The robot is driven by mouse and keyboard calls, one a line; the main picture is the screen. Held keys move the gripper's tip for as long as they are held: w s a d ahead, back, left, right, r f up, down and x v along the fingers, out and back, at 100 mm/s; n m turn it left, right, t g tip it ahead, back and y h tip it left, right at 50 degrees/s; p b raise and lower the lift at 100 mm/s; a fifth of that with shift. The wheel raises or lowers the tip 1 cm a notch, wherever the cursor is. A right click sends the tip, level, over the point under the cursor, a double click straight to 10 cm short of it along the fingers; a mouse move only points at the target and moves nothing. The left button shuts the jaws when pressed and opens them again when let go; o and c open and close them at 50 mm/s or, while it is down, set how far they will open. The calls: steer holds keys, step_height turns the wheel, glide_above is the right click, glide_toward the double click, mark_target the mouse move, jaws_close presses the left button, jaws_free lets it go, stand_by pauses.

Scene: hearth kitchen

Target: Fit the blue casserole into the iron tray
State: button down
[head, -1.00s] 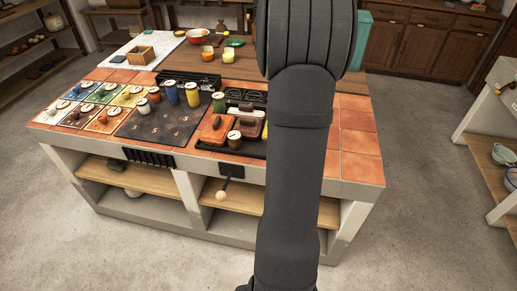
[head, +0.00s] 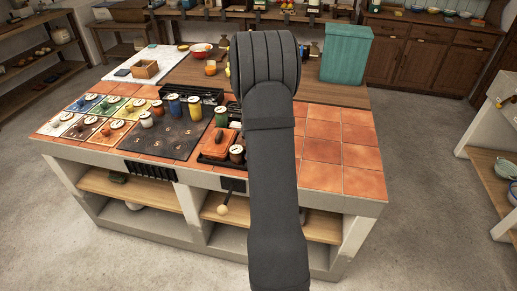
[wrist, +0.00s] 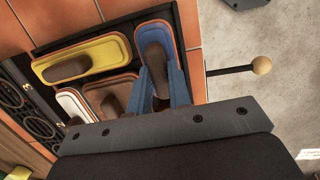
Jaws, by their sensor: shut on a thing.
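The blue casserole (wrist: 149,36) has a grey-blue lid, an orange rim and a brown handle. In the wrist view it lies at the right end of the dark iron tray (wrist: 100,28), lengthwise along that end. My gripper (wrist: 160,78) has blue fingers, shut on the casserole's handle. Whether the casserole rests on the tray floor or hangs just above it, I cannot tell. A yellow casserole (wrist: 112,48), an orange-brown one (wrist: 123,86) and a white one (wrist: 68,101) lie beside it. In the head view my arm hides the gripper and the blue casserole.
A rod with a round wooden knob (wrist: 262,65) juts out beyond the tray at the counter's edge. Several jars stand on a dark plate (head: 165,135) left of the tray. Terracotta tiles (head: 335,150) to the right are bare. A teal box (head: 343,52) stands behind.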

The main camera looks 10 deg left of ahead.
steer(key=shift+f, duration=0.3)
steer(key=shift+f, duration=0.2)
steer(key=c, duration=1.3)
jaws_free()
steer(key=shift+c, duration=0.2)
steer(key=shift+r, duration=0.1)
step_height(320, 180, up, 12)
steer(key=a, duration=0.1)
steer(key=shift+a, duration=0.4)
